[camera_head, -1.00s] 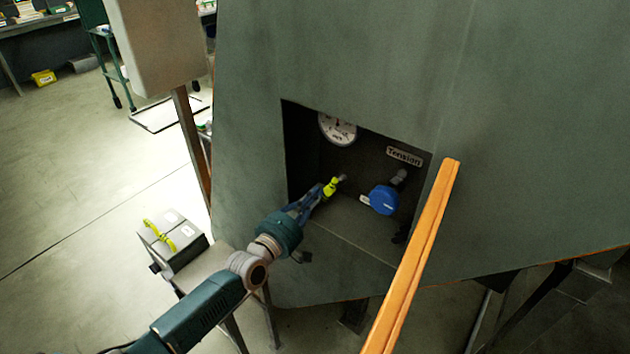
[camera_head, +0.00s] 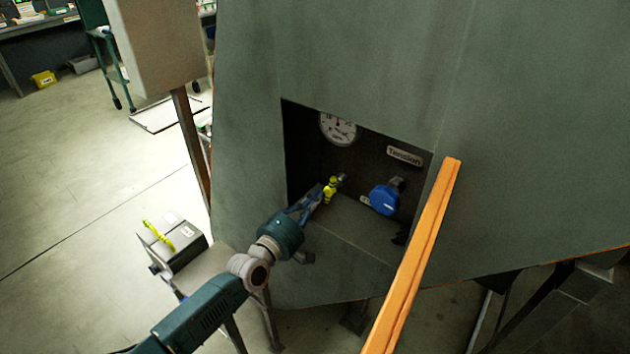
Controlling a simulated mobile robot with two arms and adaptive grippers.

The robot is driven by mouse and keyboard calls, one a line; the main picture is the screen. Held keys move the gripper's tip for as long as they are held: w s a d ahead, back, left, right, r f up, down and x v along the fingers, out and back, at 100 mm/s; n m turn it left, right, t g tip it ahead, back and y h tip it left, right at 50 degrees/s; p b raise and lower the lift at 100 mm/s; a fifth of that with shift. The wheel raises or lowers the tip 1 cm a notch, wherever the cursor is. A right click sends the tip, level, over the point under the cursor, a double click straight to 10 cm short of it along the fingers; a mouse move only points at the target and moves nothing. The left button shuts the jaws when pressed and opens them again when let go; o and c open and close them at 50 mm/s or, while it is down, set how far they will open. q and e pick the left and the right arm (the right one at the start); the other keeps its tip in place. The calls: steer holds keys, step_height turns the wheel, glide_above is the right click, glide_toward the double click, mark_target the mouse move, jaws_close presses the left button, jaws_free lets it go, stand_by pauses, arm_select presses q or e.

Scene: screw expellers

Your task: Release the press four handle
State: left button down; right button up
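The yellow handle (camera_head: 330,190) sits on a metal stub inside a dark square recess in the big green press panel. My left gripper (camera_head: 318,197) reaches into the recess from the lower left, with its blue fingers at the handle. The fingers are small and partly overlap the handle, so I cannot tell whether they are open or shut, or whether they touch it. My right gripper is not in view.
A blue knob (camera_head: 385,199) is right of the handle, under a "Tension" label (camera_head: 404,156). A round gauge (camera_head: 338,129) is above. An orange bar (camera_head: 412,255) crosses the recess's right side. A grey box (camera_head: 172,242) with a yellow handle is at left.

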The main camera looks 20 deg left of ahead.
arm_select(q)
steer(key=shift+d+f+n, duration=0.1)
steer(key=shift+d+n, duration=0.05)
steer(key=shift+n, duration=0.15)
stand_by(1.5)
steer(key=shift+s, duration=0.15)
stand_by(0.3)
steer(key=shift+s+f, duration=0.1)
steer(key=shift+s, duration=0.2)
steer(key=v, duration=1.1)
